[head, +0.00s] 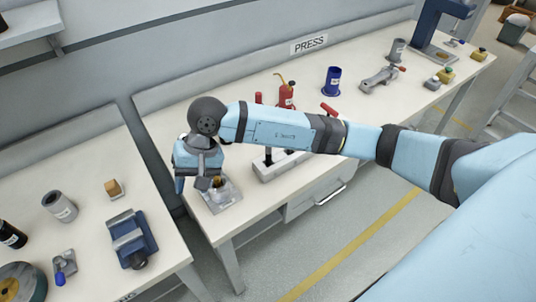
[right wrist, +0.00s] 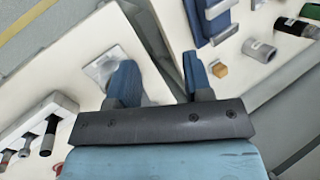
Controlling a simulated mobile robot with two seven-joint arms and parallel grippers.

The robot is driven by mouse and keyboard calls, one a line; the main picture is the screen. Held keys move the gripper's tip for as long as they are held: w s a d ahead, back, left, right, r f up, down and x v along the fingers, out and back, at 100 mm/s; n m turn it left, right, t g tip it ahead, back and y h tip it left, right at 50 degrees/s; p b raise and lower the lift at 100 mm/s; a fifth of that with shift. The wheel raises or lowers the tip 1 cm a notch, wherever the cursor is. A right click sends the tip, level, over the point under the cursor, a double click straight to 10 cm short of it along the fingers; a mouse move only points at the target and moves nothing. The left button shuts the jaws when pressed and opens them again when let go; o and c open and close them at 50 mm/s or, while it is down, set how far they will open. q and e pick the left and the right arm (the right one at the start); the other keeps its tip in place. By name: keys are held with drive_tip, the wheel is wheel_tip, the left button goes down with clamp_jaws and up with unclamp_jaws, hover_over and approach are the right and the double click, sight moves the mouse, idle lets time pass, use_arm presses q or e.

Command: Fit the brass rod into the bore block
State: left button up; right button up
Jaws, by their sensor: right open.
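My right gripper (head: 194,181) is over the left end of the press bench, fingers pointing down. In the right wrist view the gripper (right wrist: 159,72) is open, with nothing between its fingers. A pale grey block (head: 226,196), which looks like the bore block, lies on the bench just right of the gripper. A small brass-coloured end (head: 217,182), perhaps the brass rod, shows at this block. I cannot tell how deep it sits. In the right wrist view the block (right wrist: 98,70) is partly hidden behind the left finger. My left gripper is not in view.
A white stand (head: 268,170) with upright tools is right of the block, partly behind my arm. A blue vise (head: 131,240), grey cylinder (head: 60,206) and small tan block (head: 114,188) are on the left bench. A gap separates the benches. A blue cup (head: 332,81) stands farther back.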

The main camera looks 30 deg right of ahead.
drive_tip(key=s+a+r+m+y, duration=0.4)
drive_tip(key=s+a+m+y, duration=0.4)
drive_tip(key=m+y, duration=0.75)
drive_tip(key=w+d+f+m+t+h, duration=0.1)
drive_tip(key=d+f+m+t+h, duration=0.35)
drive_tip(key=m, duration=0.75)
drive_tip(key=w+d+f+m+t+h, duration=0.1)
drive_tip(key=d+f+m+t+h, duration=0.1)
drive_tip(key=m+t, duration=0.7)
drive_tip(key=w+d+f+m+t+h, duration=0.1)
drive_tip(key=d+f+m+t+h, duration=0.25)
drive_tip(key=m, duration=1.05)
drive_tip(key=s+d+f+m+g+h, duration=0.2)
drive_tip(key=s+d+f+m+h, duration=0.1)
drive_tip(key=s+f+m, duration=0.3)
drive_tip(key=s+d+f+m+g+h, duration=0.3)
drive_tip(key=s+d+f+m+h, duration=0.1)
drive_tip(key=f+m, duration=0.6)
drive_tip(key=shift+s+d+f+m, duration=0.15)
drive_tip(key=shift+s+d+m, duration=0.2)
drive_tip(key=shift+s+d, duration=0.55)
drive_tip(key=shift+s+a+h, duration=0.2)
drive_tip(key=shift+h, duration=0.05)
